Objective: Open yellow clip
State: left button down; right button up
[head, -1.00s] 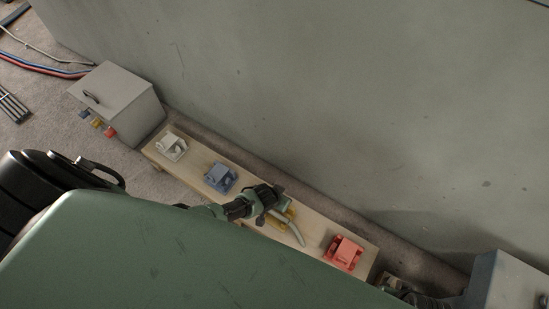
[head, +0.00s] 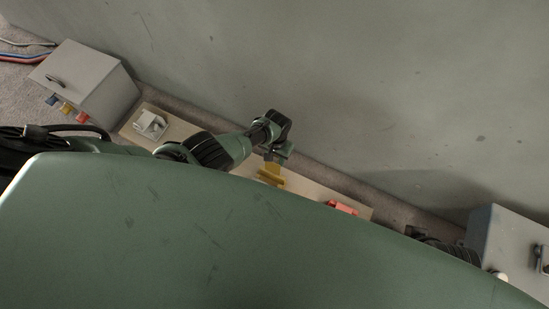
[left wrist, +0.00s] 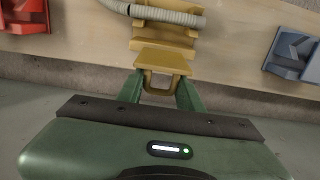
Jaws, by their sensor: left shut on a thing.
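The yellow clip (head: 271,178) sits on a pale wooden board (left wrist: 235,45) by the wall. My left gripper (head: 275,158) is over the clip in the head view. In the left wrist view the fingers of my left gripper (left wrist: 159,93) are shut on the loop handle of the yellow clip (left wrist: 163,60). The handle's flap looks swung up from the clip's base. A grey ribbed conduit (left wrist: 165,14) lies across the clip's base. My own body hides part of the board in the head view. My right gripper does not show.
A white clip (head: 150,125) and a red clip (head: 342,207) are on the board. A blue clip (left wrist: 296,52) shows in the left wrist view. Grey boxes stand at the left (head: 90,85) and right (head: 510,245). The wall (head: 370,100) runs close behind.

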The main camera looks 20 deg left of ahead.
pick_arm(q)
jog(key=shift+f, duration=0.15)
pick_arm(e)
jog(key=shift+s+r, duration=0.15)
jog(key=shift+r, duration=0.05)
pick_arm(q)
jog(key=c, duration=0.9)
grip_release()
jog(key=shift+w, duration=0.1)
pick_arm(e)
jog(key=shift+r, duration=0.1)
